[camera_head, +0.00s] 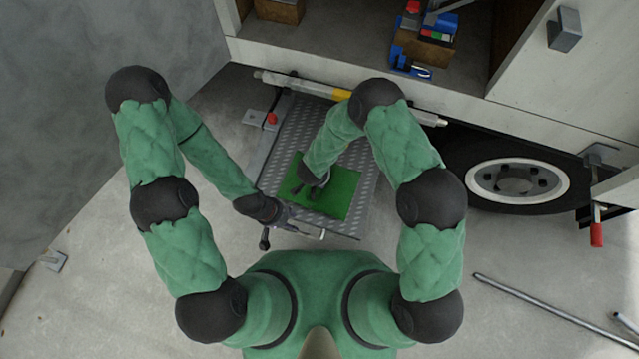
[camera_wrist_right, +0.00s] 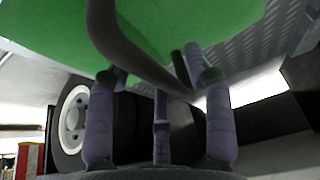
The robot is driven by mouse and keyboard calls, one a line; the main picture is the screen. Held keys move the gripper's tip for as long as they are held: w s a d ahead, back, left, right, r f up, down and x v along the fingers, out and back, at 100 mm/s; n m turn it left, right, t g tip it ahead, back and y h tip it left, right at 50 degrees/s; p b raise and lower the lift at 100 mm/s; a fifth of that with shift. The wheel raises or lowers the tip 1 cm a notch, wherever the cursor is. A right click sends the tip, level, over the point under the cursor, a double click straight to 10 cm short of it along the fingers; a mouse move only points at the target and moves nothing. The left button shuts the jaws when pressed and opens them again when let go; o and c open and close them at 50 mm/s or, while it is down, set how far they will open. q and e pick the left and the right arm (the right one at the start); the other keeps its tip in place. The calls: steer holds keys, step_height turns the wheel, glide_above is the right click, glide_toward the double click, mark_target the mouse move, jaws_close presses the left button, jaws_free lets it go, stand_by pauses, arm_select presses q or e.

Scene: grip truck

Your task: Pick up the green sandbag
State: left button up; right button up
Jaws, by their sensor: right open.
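The green sandbag (camera_head: 340,195) lies flat on the grey checkered metal plate (camera_head: 362,222). It fills the top of the right wrist view (camera_wrist_right: 210,25). A dark, curved handle-like strap (camera_wrist_right: 130,50) hangs across it there. My right gripper (camera_head: 318,186) is over the bag's left half, partly hidden by its wrist. In the wrist view its purple fingers (camera_wrist_right: 160,85) are spread open around the strap, with no firm hold visible. My left gripper (camera_head: 302,228) is at the plate's front edge, below the bag's left corner, apart from the bag. Its fingers are too small to read.
The truck's storage bay (camera_head: 340,40) is behind the plate. A wheel (camera_head: 515,182) and a red-handled lever (camera_head: 596,232) are at the right. A white and yellow bar (camera_head: 310,87) runs behind the plate. A metal pole (camera_head: 545,308) lies on the floor at the lower right.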

steer(key=shift+f, duration=0.15)
stand_by(0.3)
jaws_close()
steer(key=shift+w, duration=0.2)
steer(key=shift+r, duration=0.25)
